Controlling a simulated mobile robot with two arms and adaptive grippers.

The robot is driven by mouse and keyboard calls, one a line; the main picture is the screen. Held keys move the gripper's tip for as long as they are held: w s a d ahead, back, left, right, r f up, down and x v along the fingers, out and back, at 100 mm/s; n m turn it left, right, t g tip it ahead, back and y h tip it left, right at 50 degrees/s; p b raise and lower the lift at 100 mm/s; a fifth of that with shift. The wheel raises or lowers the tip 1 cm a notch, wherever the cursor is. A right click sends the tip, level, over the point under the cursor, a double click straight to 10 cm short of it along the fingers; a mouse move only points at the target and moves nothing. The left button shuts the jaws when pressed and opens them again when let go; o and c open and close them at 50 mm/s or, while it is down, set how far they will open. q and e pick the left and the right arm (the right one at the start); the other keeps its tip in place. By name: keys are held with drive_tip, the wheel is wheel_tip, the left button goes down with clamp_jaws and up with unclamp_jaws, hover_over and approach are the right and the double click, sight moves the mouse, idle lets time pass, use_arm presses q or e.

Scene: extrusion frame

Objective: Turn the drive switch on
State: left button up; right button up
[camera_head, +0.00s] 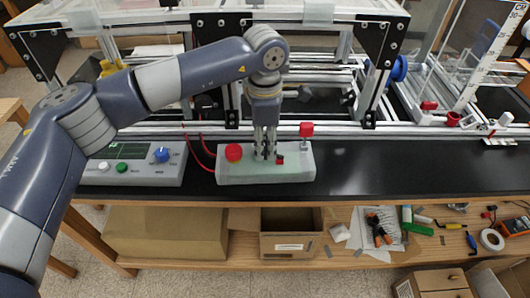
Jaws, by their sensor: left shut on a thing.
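A pale switch box (240,174) lies on the black bench top near the middle of the view. A small red piece (281,160) shows just right of the fingertips. I cannot tell the switch's position. My right gripper is not in view.
A grey control unit (130,168) with a display, a blue knob and buttons stands left of the box, with red cables between. An aluminium extrusion frame (330,128) stands behind. The black bench top (420,168) is clear to the right. A lower shelf holds boxes and tools.

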use_arm(q)
drive_tip(key=m+b, duration=0.2)
drive_tip(key=m, duration=0.1)
drive_tip(key=shift+f, duration=0.2)
drive_tip(key=m+b, duration=0.2)
drive_tip(key=shift+m, duration=0.3)
drive_tip(key=m+b, duration=0.1)
drive_tip(key=m, duration=0.2)
drive_tip(key=shift+r+m, duration=0.15)
drive_tip(key=shift+m, duration=0.15)
drive_tip(key=shift+m+b, duration=0.6)
drive_tip(key=shift+m, duration=1)
drive_tip(key=o, duration=1)
drive_tip(key=shift+o, duration=0.2)
drive_tip(key=shift+r, duration=0.15)
